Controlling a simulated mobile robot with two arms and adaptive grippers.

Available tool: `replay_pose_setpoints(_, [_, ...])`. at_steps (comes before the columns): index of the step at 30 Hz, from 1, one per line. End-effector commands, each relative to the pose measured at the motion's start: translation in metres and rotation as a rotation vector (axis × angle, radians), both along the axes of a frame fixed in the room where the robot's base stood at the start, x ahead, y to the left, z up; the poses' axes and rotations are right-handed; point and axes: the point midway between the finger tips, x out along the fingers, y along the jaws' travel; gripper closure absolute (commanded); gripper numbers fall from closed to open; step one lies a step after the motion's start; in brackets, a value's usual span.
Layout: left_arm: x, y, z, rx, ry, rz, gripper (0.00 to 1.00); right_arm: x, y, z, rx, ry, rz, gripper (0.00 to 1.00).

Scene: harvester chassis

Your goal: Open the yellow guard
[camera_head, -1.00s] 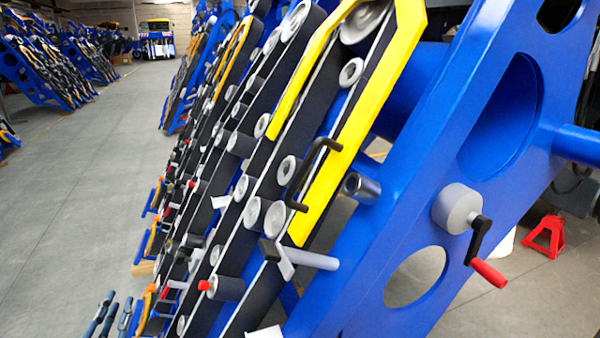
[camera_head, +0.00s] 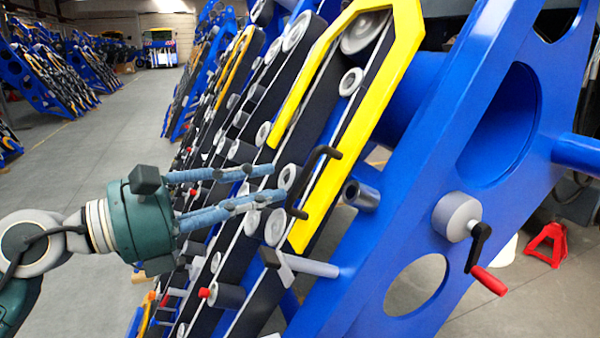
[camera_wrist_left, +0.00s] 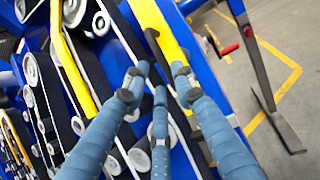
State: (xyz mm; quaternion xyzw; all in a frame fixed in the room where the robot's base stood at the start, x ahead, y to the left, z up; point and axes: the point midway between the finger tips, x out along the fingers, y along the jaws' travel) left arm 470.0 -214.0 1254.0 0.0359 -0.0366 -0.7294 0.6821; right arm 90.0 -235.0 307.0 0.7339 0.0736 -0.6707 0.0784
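The yellow guard (camera_head: 372,112) is a bent yellow frame along the blue chassis, over black belts and grey rollers. A black bar handle (camera_head: 313,178) is fixed to its lower part. My left gripper (camera_head: 277,182) comes in from the left, its blue fingers pointing at the handle, with the tips just left of it. In the left wrist view the fingers (camera_wrist_left: 160,80) are spread and empty, with the handle (camera_wrist_left: 156,48) and the guard (camera_wrist_left: 160,22) beyond them. Contact with the handle is not clear. My right gripper is not in view.
A grey crank with a red grip (camera_head: 488,280) sticks out at the lower right of the blue chassis plate (camera_head: 400,215). A grey lever (camera_head: 310,266) and a metal tube (camera_head: 362,194) protrude near the handle. A red stand (camera_head: 547,245) is on the floor. Open floor (camera_head: 90,160) lies left.

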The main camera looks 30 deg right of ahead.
Motion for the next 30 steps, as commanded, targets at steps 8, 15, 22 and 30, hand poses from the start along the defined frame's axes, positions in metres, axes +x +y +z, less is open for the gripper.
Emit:
replay_pose_setpoints(8, [-0.004,-0.051,0.004,-0.003,0.004,-0.001,0.74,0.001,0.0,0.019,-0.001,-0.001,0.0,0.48])
replay_pose_setpoints(15, [-0.004,-0.069,0.001,-0.002,0.003,0.0,0.74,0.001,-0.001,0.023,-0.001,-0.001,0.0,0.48])
replay_pose_setpoints(22, [-0.004,-0.07,0.0,-0.002,0.003,0.001,0.74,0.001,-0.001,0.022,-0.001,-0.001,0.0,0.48])
replay_pose_setpoints(30, [-0.004,-0.07,0.001,-0.003,0.003,0.001,1.0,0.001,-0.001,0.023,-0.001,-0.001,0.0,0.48])
